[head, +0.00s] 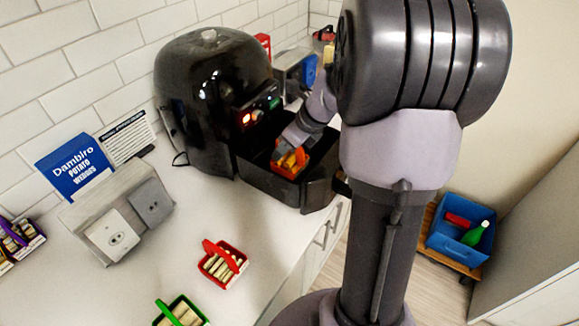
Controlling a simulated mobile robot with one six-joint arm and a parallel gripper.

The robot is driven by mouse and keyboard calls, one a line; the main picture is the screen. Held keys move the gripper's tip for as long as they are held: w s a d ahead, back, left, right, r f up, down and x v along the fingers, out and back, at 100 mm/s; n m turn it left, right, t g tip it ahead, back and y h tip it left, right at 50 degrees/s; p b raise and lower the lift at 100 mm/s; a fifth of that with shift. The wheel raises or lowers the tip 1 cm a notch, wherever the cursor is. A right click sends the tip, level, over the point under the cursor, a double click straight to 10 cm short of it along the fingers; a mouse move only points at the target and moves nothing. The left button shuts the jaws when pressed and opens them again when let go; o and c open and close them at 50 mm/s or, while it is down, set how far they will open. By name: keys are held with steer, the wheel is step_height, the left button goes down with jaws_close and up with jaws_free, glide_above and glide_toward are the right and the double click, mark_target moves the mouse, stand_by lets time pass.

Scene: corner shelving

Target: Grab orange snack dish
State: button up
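The orange snack dish (289,171) sits inside the pulled-out black drawer of the air fryer, with yellow-orange pieces in it. My gripper (294,146) reaches down into the drawer from above right, right at the dish's upper part. Its fingertips are small and partly hidden against the dish, so I cannot tell whether they are open or closed on it. The black drawer (268,184) stands out from the front of the black air fryer (200,100).
A red basket (222,266) and a green basket (182,312) with pale sticks stand on the white counter (150,255). A grey socket block (120,215) and blue sign (75,166) stand left. A blue crate (456,244) is low at the right.

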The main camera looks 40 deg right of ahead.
steer(key=shift+r, duration=0.1)
steer(key=shift+s, duration=0.1)
jaws_close()
stand_by(1.1)
